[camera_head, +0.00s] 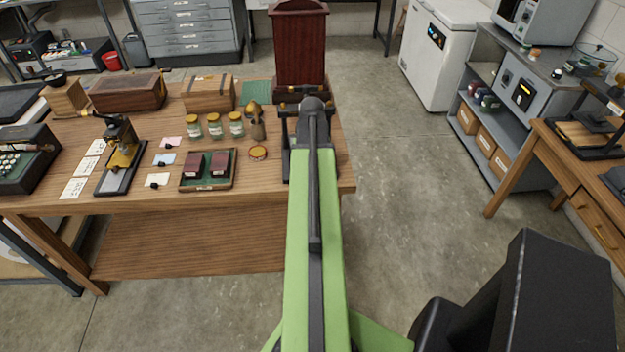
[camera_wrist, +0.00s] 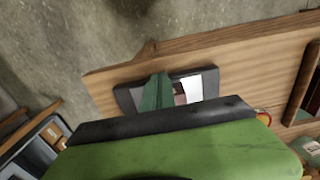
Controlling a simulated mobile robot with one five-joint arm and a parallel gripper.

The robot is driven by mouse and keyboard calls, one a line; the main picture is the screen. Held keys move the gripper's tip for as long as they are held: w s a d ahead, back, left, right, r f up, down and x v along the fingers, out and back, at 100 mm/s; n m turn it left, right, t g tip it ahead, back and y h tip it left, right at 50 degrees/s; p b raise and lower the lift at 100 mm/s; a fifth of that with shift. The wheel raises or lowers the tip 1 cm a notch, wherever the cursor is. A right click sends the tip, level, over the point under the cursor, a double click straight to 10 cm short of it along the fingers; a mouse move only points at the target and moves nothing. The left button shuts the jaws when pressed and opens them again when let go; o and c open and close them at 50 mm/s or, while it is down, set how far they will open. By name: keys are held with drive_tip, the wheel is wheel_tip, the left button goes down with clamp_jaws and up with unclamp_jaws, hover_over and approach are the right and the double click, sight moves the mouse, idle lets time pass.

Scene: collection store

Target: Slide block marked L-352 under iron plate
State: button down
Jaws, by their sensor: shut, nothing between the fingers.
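Two dark red blocks, left (camera_head: 193,166) and right (camera_head: 220,163), sit side by side in a green-lined wooden tray (camera_head: 207,187). Their labels are too small to read, so I cannot tell which is L-352. A black iron press (camera_head: 290,155) stands near the table's right end, mostly hidden behind my arm. The wrist view shows its dark base (camera_wrist: 126,97) with a pale plate-like surface and a small dark red patch, perhaps part of a block. My gripper (camera_wrist: 160,77) is shut over this base. Whether it touches anything is unclear; the arm hides it in the head view.
The wooden table (camera_head: 130,200) also holds several jars (camera_head: 214,125), cards, a brass instrument (camera_head: 121,150) and wooden boxes (camera_head: 207,93). A tall red-brown box (camera_head: 300,45) stands behind the press. Open floor (camera_head: 410,190) lies right of the table, before another bench (camera_head: 580,185).

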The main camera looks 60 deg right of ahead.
drive_tip(key=shift+d, duration=0.1)
drive_tip(key=w+d, duration=0.1)
drive_tip(key=d, duration=0.1)
drive_tip(key=w+d, duration=0.2)
drive_tip(key=d, duration=0.1)
drive_tip(key=w+d, duration=0.2)
drive_tip(key=shift+w+d, duration=0.2)
drive_tip(key=shift+w, duration=0.05)
drive_tip(key=shift+a, duration=0.1)
drive_tip(key=s+a, duration=0.1)
drive_tip(key=a, duration=0.1)
drive_tip(key=s+a, duration=0.1)
drive_tip(key=a, duration=0.1)
drive_tip(key=shift+s, duration=0.35)
drive_tip(key=r+p, duration=1)
drive_tip(key=shift+w+d, duration=0.15)
drive_tip(key=shift+d, duration=0.25)
